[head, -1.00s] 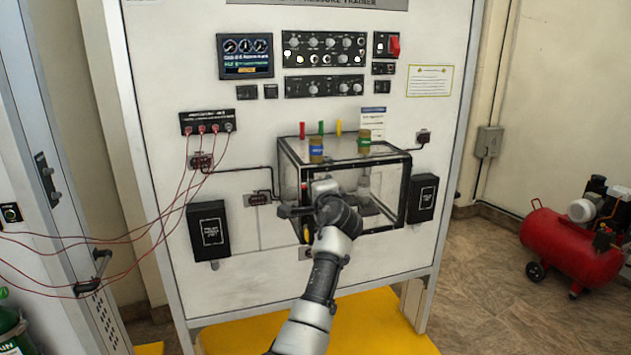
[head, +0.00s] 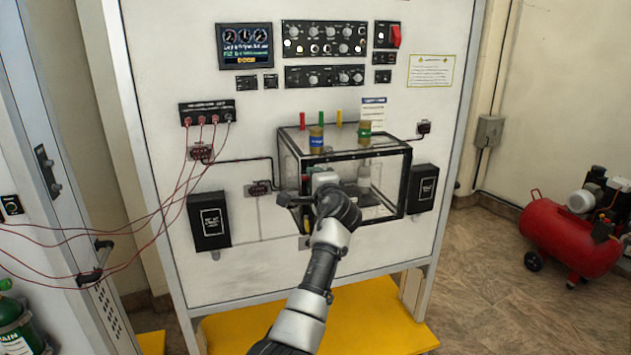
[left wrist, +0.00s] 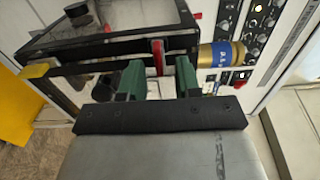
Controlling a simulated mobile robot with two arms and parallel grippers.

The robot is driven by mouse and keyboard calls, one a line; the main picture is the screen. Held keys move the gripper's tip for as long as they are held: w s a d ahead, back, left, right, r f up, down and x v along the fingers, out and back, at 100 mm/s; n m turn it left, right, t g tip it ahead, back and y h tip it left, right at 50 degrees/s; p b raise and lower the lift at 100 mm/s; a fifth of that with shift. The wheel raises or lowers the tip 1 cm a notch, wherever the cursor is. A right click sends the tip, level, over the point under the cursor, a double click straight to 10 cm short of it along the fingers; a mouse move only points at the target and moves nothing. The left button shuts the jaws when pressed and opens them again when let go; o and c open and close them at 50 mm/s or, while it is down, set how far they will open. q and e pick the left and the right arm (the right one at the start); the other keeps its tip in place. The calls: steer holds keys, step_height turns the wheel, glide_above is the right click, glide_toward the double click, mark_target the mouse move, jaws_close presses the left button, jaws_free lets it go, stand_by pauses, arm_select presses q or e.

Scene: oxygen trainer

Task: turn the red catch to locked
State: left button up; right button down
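The red catch (left wrist: 158,57) is a narrow red bar on the dark frame of the clear box, seen in the left wrist view. My left gripper (left wrist: 160,75) is open, with one green finger on each side of the catch. I cannot tell whether either finger touches it. In the head view my left gripper (head: 300,198) is at the left front of the clear box (head: 405,175) and largely hides the catch. A yellow catch (left wrist: 36,70) sits further along the same box frame. My right gripper is not in view.
A brass cap with a blue label (left wrist: 222,55) is close beside the fingers; it stands on the box top in the head view (head: 316,140). Black boxes (head: 209,222) (head: 421,190) flank the clear box. Red cables (head: 165,215) hang at the left.

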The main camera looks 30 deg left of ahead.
arm_select(q)
steer(key=b+v, duration=0.3)
steer(key=v, duration=0.8)
steer(key=shift+b, duration=0.35)
